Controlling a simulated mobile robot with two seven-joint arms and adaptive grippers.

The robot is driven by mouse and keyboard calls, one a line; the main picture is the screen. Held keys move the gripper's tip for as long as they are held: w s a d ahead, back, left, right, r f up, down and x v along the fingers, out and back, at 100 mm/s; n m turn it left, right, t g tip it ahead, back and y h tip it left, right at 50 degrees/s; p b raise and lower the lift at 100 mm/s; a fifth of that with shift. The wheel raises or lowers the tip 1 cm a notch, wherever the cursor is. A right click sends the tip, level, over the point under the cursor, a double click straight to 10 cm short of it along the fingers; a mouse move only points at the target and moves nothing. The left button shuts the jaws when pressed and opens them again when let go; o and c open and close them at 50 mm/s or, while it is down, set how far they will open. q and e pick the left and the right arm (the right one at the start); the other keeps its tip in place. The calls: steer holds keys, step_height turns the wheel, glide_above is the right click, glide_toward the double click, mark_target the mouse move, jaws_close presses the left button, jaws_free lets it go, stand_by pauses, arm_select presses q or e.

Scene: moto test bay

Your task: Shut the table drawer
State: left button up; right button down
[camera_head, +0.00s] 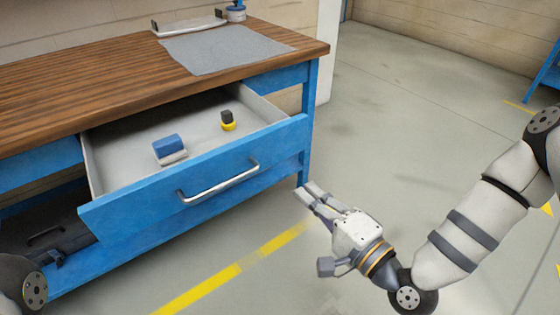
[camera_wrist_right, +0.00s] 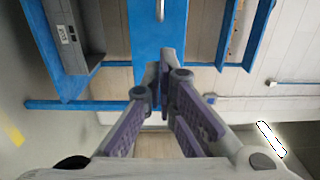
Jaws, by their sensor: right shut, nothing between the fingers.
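The table drawer (camera_head: 195,192) is blue-fronted and stands pulled out from under the wooden-topped workbench (camera_head: 110,80). Its grey inside shows. A silver bar handle (camera_head: 218,182) crosses its front. A blue and white item (camera_head: 170,149) and a small black and yellow item (camera_head: 227,121) lie in it. My right gripper (camera_head: 311,192) is shut and empty, to the right of the drawer's front. In the right wrist view, its fingertips (camera_wrist_right: 166,73) point at a blue panel (camera_wrist_right: 158,30) with a silver handle (camera_wrist_right: 160,10). My left gripper is out of view.
A grey mat (camera_head: 225,48) and a silver and black bar-shaped item (camera_head: 190,27) lie on the benchtop. A dark case (camera_head: 60,238) sits on the lower shelf. A blue leg (camera_head: 308,120) stands at the right end. The floor right of the bench is open.

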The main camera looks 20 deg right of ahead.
mark_target(262, 154)
steer(key=x, duration=1.2)
steer(key=shift+w+a, duration=0.25)
steer(key=shift+w, duration=0.1)
arm_select(q)
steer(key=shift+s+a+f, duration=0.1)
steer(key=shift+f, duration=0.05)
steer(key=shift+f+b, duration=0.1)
steer(key=shift+b, duration=0.2)
arm_select(e)
steer(key=shift+w+f, duration=0.1)
